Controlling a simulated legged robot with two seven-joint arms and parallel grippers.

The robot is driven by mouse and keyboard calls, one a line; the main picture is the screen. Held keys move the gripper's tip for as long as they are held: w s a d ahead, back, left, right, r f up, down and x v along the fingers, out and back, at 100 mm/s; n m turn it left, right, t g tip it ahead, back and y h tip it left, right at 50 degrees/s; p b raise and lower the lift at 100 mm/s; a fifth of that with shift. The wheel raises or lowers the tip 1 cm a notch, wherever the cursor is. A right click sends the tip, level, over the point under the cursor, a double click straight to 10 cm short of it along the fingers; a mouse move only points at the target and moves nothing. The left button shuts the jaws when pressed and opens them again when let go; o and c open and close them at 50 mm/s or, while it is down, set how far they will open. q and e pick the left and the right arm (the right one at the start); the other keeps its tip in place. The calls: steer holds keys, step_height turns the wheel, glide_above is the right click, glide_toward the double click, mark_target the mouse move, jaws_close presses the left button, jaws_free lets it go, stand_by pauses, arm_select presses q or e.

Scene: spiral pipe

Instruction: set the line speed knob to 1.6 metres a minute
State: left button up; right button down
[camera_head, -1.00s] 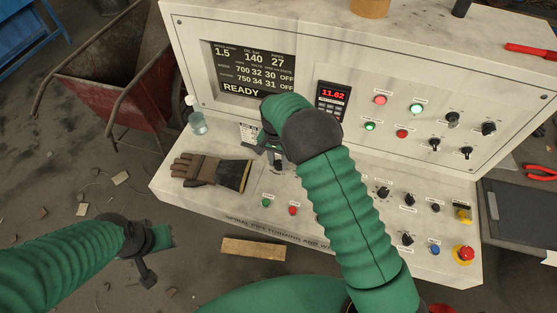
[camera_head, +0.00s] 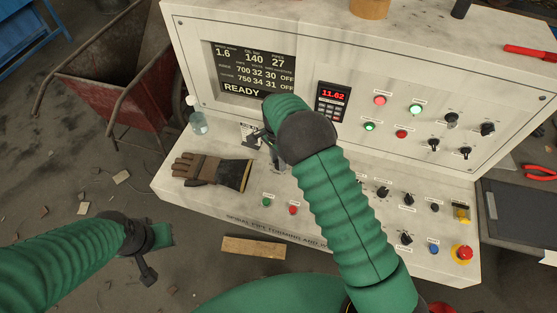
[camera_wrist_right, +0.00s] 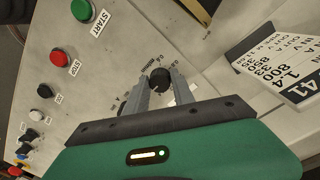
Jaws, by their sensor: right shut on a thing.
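The black line speed knob (camera_wrist_right: 159,76) sits on the pale console desk, between the two grey fingers of my right gripper (camera_wrist_right: 158,84) in the right wrist view. The right gripper is shut on it. In the head view the right gripper (camera_head: 275,155) reaches down to the desk, and my own arm hides most of the knob. The dark display (camera_head: 253,70) reads 1.6 at its upper left, with READY below. My left gripper (camera_head: 158,252) is low at the left, away from the console; its jaw opening is unclear.
A brown work glove (camera_head: 210,171) lies on the desk left of the right gripper. A clear bottle (camera_head: 197,121) stands behind it. Green (camera_wrist_right: 81,9) and red (camera_wrist_right: 57,56) buttons and other knobs are nearby. A red emergency stop (camera_head: 464,252) is at the far right.

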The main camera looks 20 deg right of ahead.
steer(key=shift+w+r, duration=0.25)
steer(key=c, duration=1.2)
jaws_free()
steer(key=shift+c, duration=0.2)
steer(key=shift+o, duration=0.8)
steer(key=shift+s+f, duration=0.1)
steer(key=shift+f, duration=0.1)
step_height(320, 180, up, 17)
steer(key=b, duration=0.1)
steer(key=shift+w+a+b, duration=0.2)
steer(key=shift+w+b, duration=0.1)
steer(key=shift+w, duration=0.15)
steer(key=shift+f, duration=0.1)
